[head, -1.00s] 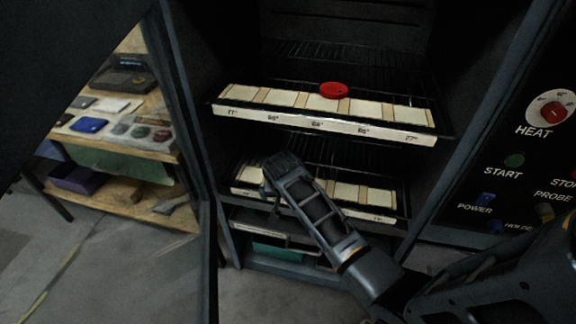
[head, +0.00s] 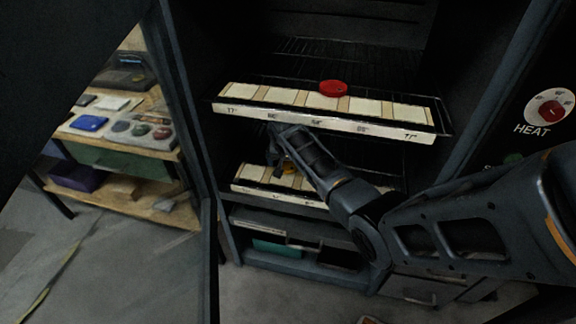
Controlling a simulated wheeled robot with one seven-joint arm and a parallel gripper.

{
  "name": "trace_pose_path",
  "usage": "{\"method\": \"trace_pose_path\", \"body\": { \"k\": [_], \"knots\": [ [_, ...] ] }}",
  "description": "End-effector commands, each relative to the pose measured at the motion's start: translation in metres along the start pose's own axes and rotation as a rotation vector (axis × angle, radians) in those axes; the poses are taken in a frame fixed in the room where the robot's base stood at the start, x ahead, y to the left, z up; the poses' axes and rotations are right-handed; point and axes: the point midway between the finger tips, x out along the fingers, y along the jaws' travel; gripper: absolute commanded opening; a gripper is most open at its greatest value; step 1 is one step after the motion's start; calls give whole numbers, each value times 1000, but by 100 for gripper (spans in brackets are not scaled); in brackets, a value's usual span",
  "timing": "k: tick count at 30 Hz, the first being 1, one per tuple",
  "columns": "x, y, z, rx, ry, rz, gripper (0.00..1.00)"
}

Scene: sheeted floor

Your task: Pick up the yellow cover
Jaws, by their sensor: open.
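A small yellow patch (head: 288,168) shows at the lower shelf inside the open cabinet, just right of and partly behind my gripper. It looks like the yellow cover, but most of it is hidden and its shape cannot be made out. My gripper (head: 275,163) is open and reaches into the gap between the upper and lower shelves, at their left part. The fingers are dark against the dark interior, and I cannot tell whether they touch the yellow patch.
A red round lid (head: 333,89) lies on the upper shelf, whose labelled pale front strip (head: 330,125) is just above my gripper. The lower shelf strip (head: 262,190) runs below. The open door stands left, a workbench (head: 130,190) beyond it. The control panel is right, partly behind my arm.

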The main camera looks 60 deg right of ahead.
Motion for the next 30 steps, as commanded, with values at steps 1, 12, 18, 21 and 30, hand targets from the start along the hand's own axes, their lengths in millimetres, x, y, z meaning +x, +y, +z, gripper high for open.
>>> {"method": "trace_pose_path", "body": {
  "k": [1,12,18,21,30],
  "knots": [
    [2,0,-10,1,2,1,100],
    [34,0,-11,0,0,0,100],
    [34,0,-10,1,0,0,100],
    [34,0,-10,0,0,0,94],
    [34,0,-10,0,0,0,66]
  ]
}}
